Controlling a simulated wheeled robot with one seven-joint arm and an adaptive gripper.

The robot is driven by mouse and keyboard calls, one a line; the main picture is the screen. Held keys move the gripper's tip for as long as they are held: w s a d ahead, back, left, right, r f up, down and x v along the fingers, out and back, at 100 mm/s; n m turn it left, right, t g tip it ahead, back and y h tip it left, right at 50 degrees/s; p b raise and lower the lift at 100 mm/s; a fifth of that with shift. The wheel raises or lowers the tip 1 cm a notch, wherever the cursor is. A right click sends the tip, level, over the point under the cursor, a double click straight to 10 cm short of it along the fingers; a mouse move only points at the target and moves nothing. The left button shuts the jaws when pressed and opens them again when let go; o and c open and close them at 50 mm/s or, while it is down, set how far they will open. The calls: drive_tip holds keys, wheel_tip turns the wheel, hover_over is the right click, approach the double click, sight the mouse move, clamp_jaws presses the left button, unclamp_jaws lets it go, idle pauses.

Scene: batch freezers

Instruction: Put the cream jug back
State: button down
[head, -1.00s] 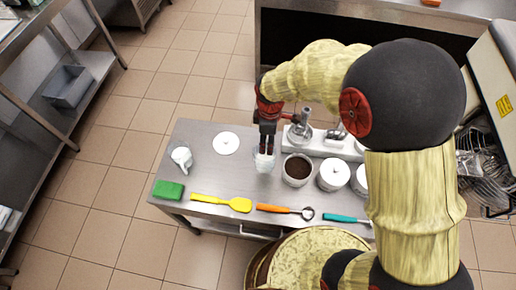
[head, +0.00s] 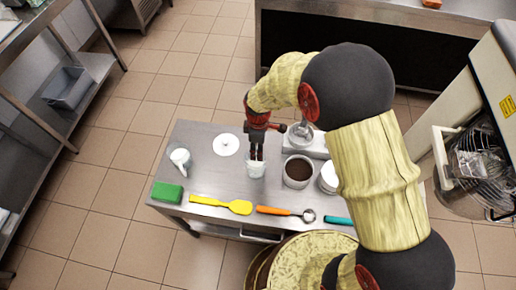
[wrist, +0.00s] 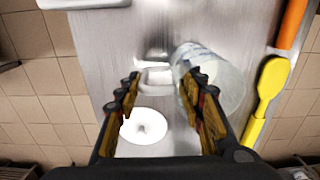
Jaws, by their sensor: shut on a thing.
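The cream jug (head: 256,170) is a clear vessel with white contents, under my gripper (head: 257,154) near the middle of the steel table. In the wrist view the cream jug (wrist: 222,82) lies at my right finger, and a pale loop-like shape, perhaps its handle, shows between the fingers. My gripper (wrist: 165,92) is shut on the jug, with its fingers some way apart. I cannot tell if the jug touches the table.
A yellow spatula (head: 238,207) and orange-handled scoop (head: 275,211) lie in front. A tub of dark contents (head: 297,172) stands close on the right.

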drive_tip(key=shift+f, duration=0.2)
drive_tip(key=c, duration=1.3)
unclamp_jaws()
drive_tip(key=shift+o, duration=0.8)
drive_tip(key=shift+r, duration=0.15)
